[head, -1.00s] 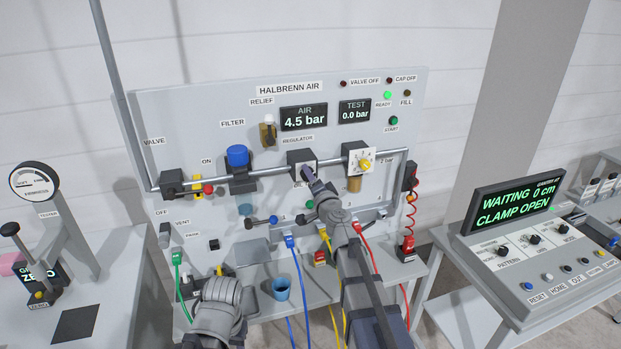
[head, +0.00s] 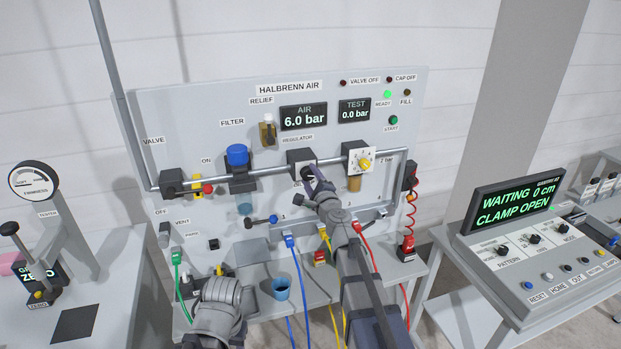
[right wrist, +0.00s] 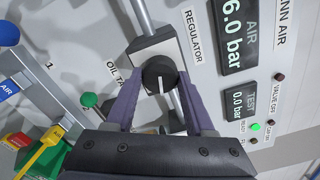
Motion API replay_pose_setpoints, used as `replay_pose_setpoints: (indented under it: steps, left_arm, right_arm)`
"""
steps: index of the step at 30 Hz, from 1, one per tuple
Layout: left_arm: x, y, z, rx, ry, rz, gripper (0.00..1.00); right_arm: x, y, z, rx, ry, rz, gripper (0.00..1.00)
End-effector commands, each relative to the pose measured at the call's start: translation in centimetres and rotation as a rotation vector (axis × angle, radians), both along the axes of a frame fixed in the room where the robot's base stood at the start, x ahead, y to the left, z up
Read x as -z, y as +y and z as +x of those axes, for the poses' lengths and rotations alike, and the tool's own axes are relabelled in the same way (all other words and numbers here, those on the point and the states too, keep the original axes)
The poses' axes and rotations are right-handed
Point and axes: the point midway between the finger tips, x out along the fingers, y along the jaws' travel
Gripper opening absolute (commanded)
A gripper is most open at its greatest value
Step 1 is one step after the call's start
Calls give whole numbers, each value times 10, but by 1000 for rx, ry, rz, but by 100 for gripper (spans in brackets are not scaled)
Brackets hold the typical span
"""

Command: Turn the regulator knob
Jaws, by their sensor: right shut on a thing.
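The regulator is a dark block on the horizontal pipe, under the REGULATOR label. Its round black knob (right wrist: 160,76) with a white mark shows in the right wrist view. My right gripper (head: 310,173) reaches up to the regulator from below. In the right wrist view its two purple fingers (right wrist: 158,88) stand on either side of the knob, shut on it. The AIR display (head: 303,117) reads 6.0 bar and the TEST display (head: 354,110) reads 0.0 bar. In the head view my gripper hides most of the knob. My left arm shows at the bottom, its fingers not visible.
A yellow-knobbed dial (head: 365,164) sits right of the regulator, and a blue-topped filter (head: 237,156) sits left. Blue, yellow, red and green hoses hang below. A blue cup (head: 281,289) stands on the shelf. A control console (head: 540,260) stands at the right.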

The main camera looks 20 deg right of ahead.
Motion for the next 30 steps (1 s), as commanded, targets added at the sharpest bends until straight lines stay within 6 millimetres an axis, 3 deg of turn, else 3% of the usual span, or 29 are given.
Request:
replay_pose_setpoints:
  steps: [12, 28, 29, 30]
  left_arm:
    - [1, 0, 0, 0, 0, 0, 50]
    - [1, 0, 0, 0, 0, 0, 50]
    - [1, 0, 0, 0, 0, 0, 50]
    - [1, 0, 0, 0, 0, 0, 50]
  right_arm:
    - [1, 0, -1, 0, 5, 161, 0]
    - [1, 1, -1, 0, 6, 181, 0]
    - [1, 1, -1, 0, 6, 181, 55]
    - [1, 1, -1, 0, 6, 181, 59]
